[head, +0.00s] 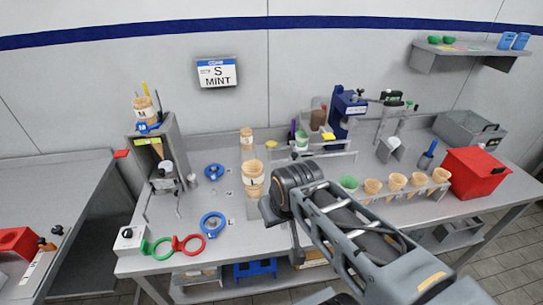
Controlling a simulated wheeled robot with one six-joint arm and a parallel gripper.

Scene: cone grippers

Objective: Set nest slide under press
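A blue upright press-like device (341,112) stands at the back of the steel bench, right of centre. In front of it is a low metal rail or slide (318,154) with a yellow piece at the back; I cannot tell for sure that this is the nest slide. A grey stand (168,165) at the left holds a cone under a yellow-green plate, with stacked cups on top. My gripper (281,232) is over the front middle of the bench, pointing down, right of a stack of cones. The arm hides part of the bench, and the gap between the fingers is unclear.
The cone stack (253,178) stands close to my gripper. Blue rings (213,225), a green ring and a red ring (188,244) lie left. A rack of several cones (397,182) and a red bin (474,172) stand right. A sign reading "S MINT" (216,72) hangs behind.

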